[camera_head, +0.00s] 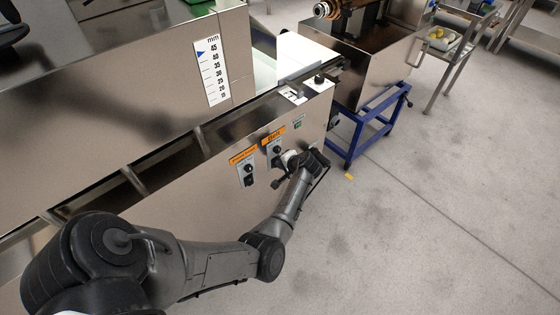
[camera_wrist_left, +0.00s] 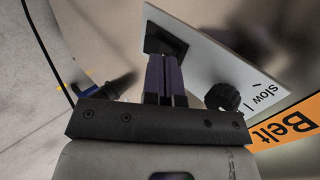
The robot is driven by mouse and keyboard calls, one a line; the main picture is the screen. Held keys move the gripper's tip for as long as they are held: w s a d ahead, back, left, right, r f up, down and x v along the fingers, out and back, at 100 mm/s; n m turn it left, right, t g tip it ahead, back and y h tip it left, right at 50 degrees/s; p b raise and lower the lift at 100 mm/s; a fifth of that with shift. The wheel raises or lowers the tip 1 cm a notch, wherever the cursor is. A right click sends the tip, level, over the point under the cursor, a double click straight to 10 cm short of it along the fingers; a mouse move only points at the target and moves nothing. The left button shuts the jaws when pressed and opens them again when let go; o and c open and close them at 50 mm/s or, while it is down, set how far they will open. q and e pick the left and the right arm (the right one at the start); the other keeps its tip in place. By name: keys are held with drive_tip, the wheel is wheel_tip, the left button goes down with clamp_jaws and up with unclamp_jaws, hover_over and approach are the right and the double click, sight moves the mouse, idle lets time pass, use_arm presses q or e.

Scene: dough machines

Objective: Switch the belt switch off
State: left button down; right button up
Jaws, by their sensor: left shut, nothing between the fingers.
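The belt control plate (camera_head: 268,152) is on the machine's side panel under an orange "Belt" label (camera_head: 273,135). In the left wrist view the white plate (camera_wrist_left: 205,55) carries a black switch (camera_wrist_left: 160,40), a black knob (camera_wrist_left: 223,96) and the orange label (camera_wrist_left: 290,124). My left gripper (camera_head: 284,159) is at this plate, its arm reaching in from the left. In the left wrist view its fingers (camera_wrist_left: 163,62) are shut and empty, with the tips at the black switch. The fingers partly hide the switch, and I cannot tell whether they touch it or its position. My right gripper is not in view.
A second control plate (camera_head: 248,175) with an orange label is left of the belt plate. A blue wheeled frame (camera_head: 368,123) stands behind my gripper. The floor (camera_head: 430,210) to the right is open.

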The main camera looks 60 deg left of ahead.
use_arm(q)
drive_tip(key=p+v, duration=0.5)
drive_tip(key=v, duration=0.7)
drive_tip(key=shift+d, duration=0.15)
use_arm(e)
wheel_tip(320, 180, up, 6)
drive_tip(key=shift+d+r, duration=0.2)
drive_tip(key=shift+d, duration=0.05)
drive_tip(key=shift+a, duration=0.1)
use_arm(q)
wheel_tip(320, 180, down, 6)
drive_tip(key=d+y+b, duration=0.2)
drive_tip(key=y+b, duration=0.1)
drive_tip(key=b, duration=0.3)
drive_tip(key=shift+w+d+g+y, duration=0.35)
drive_tip(key=shift+w+g+y, duration=0.05)
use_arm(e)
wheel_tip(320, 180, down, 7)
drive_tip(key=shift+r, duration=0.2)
